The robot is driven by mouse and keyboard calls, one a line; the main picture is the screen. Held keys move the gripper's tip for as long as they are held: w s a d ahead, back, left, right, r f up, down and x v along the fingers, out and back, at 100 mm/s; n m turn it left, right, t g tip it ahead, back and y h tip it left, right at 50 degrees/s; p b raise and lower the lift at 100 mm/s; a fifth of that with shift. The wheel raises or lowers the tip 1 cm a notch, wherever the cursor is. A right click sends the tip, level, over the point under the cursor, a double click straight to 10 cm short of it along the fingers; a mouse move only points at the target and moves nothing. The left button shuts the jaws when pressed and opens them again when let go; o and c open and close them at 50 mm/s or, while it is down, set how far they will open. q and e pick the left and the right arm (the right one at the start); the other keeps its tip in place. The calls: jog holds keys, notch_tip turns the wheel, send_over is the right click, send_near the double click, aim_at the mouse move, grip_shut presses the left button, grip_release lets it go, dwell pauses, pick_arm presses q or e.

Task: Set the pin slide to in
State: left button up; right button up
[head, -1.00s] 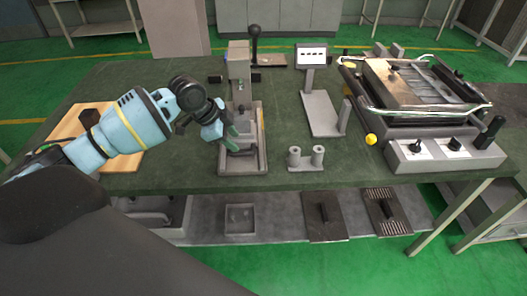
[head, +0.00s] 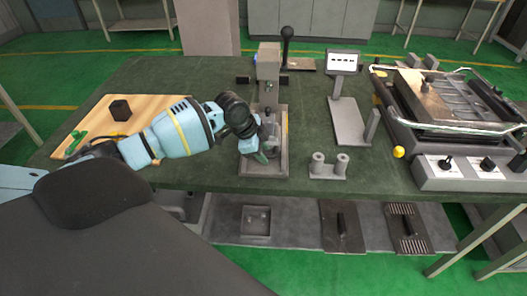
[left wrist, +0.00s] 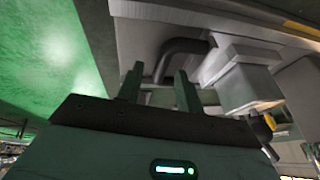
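A grey bench fixture with an upright post and a tray-like base (head: 243,170) stands at the middle of the green table in the head view. I cannot tell for sure which part of it is the pin slide. My left gripper (head: 261,153) is over the front of this base and hides part of it. In the left wrist view, the two fingers of my left gripper (left wrist: 159,88) stand apart. A dark bent handle (left wrist: 182,47) shows just beyond and between the fingers, beside a grey block (left wrist: 245,82). Contact cannot be told. My right gripper is not in view.
A black-knobbed lever (head: 287,45) rises behind the fixture. A stand with a small display (head: 343,62) and a twin-post holder (head: 328,167) are to its right. A large machine with a control panel (head: 470,172) fills the right side. A wooden board (head: 150,107) lies left.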

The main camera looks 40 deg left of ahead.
aim_at(268, 143)
pick_arm(q)
jog(key=shift+f, duration=0.1)
grip_shut()
jog(key=shift+w, duration=0.15)
